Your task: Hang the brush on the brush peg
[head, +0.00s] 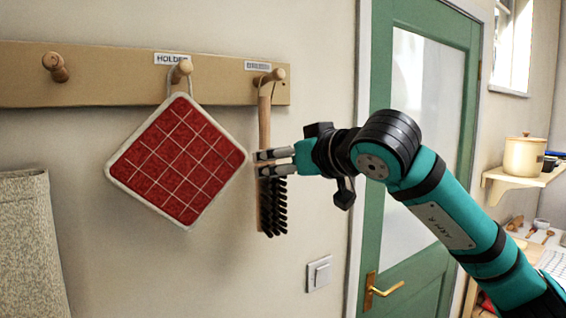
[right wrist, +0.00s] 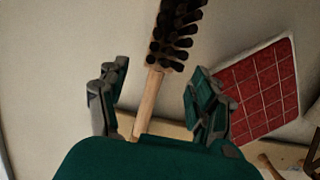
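The brush (head: 264,122) has a wooden handle and dark bristles. In the head view it hangs upright against the wall, its cord loop at the brush peg (head: 276,75), the rightmost peg on the rail. My right gripper (head: 263,163) is at the brush, just above the bristles. The right wrist view shows its two fingers spread apart, with the brush handle (right wrist: 150,98) between them and a gap on each side. My left gripper is in neither view.
A red checked pot holder (head: 178,160) hangs from the middle peg (head: 181,71), close left of the brush. The left peg (head: 55,66) of the rail (head: 110,88) is bare. A light switch (head: 319,273) and green door (head: 425,285) are to the right.

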